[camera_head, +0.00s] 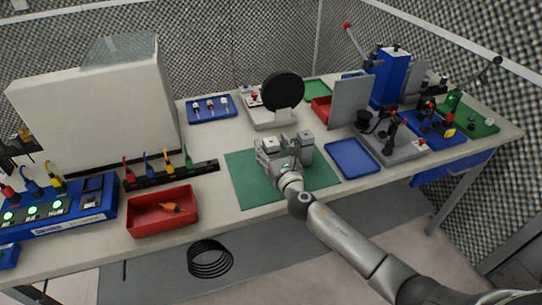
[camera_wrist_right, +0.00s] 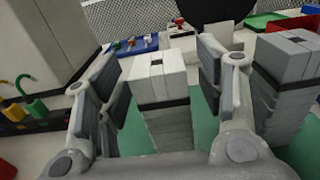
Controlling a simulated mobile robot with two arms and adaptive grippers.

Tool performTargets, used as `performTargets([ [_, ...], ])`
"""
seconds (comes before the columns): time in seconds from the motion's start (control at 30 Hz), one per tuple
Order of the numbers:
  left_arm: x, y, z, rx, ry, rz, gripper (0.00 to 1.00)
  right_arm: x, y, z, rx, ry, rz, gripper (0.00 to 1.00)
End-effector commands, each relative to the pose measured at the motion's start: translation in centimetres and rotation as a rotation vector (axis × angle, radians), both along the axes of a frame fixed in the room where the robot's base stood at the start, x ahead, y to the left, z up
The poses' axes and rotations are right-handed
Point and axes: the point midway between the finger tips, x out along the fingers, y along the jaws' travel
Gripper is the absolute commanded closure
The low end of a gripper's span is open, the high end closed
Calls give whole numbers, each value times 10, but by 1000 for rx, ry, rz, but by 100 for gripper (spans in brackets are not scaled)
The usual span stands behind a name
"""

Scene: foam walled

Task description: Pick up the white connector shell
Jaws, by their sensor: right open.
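A white block with a small dark slot in its top and a dark band below, which looks like the white connector shell (camera_wrist_right: 158,70), stands upright in the right wrist view on the green mat (camera_head: 241,178). My right gripper (camera_head: 279,148) is over the mat in the head view. In the right wrist view its two open fingers stand on either side of the white block, with gaps visible. In the head view the gripper mostly hides this block. A similar grey block (camera_head: 306,147) stands just right of the gripper. My left gripper is not in view.
A red bin (camera_head: 160,226) holding an orange item is left of the mat. A blue tray (camera_head: 352,158) lies right of it. A black disc on a stand (camera_head: 283,92) is behind. A cable rack (camera_head: 170,174) and blue panel (camera_head: 75,222) stand left.

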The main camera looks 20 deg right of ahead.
Motion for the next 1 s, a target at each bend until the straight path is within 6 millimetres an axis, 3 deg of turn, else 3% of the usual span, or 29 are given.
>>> performTargets([
  [0.37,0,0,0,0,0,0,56,9,1,0,1,0,1,38],
  [0.77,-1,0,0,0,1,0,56,9,0,0,1,0,1,88],
  [1.0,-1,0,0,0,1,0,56,9,0,1,0,-1,1,90],
])
